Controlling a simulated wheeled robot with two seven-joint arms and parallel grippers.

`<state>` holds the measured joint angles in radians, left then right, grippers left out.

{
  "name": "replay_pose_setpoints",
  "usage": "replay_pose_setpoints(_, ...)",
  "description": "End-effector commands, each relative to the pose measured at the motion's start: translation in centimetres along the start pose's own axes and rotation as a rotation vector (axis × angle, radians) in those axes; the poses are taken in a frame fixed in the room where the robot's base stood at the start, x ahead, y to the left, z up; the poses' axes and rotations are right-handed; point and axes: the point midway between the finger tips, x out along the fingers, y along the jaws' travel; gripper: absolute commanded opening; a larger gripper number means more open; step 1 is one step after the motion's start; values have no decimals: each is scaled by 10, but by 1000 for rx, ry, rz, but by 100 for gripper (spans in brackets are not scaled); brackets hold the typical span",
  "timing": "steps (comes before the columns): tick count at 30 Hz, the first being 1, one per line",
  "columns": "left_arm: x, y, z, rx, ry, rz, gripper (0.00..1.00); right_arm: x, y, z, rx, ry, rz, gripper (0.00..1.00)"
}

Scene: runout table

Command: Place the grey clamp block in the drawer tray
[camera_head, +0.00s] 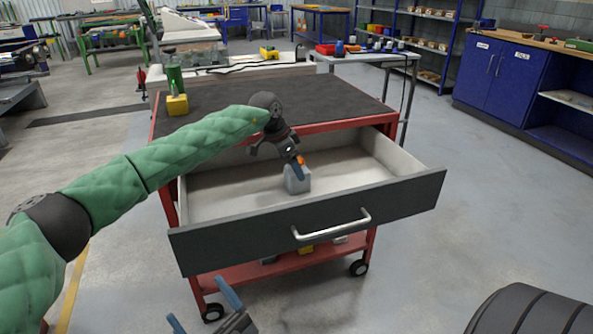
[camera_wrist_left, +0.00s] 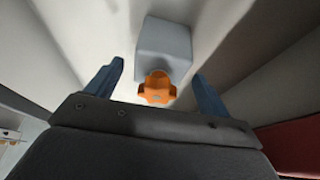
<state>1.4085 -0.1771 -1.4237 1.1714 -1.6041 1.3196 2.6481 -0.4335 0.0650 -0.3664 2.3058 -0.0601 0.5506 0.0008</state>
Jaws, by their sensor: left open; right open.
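The grey clamp block (camera_head: 297,181) stands inside the open drawer tray (camera_head: 235,192) of the red cart, with an orange knob on it. It also shows in the left wrist view (camera_wrist_left: 165,45), where the orange knob (camera_wrist_left: 158,88) lies between the fingers with a gap on each side. My left gripper (camera_head: 297,166) is open and reaches down into the drawer at the block. Its two blue fingers show in the wrist view (camera_wrist_left: 158,85). My right gripper (camera_head: 198,300) is open and empty in front of the drawer, low in the picture.
The drawer front with its handle (camera_head: 333,227) is pulled out towards me. The dark cart top (camera_head: 300,95) is mostly clear, with a green and yellow item (camera_head: 176,95) at its left. A side table (camera_head: 370,58) with coloured bins stands behind.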

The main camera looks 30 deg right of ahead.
Motion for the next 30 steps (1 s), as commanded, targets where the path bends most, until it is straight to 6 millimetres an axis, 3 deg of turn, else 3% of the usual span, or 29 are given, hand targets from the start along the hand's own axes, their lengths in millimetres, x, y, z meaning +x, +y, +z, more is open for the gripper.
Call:
replay_pose_setpoints(6, -46, -1, 0, 1, 0, -2, 81, -16, 1, 34, 11, -128, 9, 84)
replay_pose_setpoints(13, -78, 0, 0, 1, 0, 0, 81, -28, 1, 55, 17, -211, 14, 84)
replay_pose_setpoints(19, -89, 0, 0, 1, 0, -1, 81, -33, 1, 63, 19, -241, 15, 84)
replay_pose_setpoints(30, -90, 0, 0, 1, 0, 0, 81, -33, 2, 64, 19, -244, 15, 84)
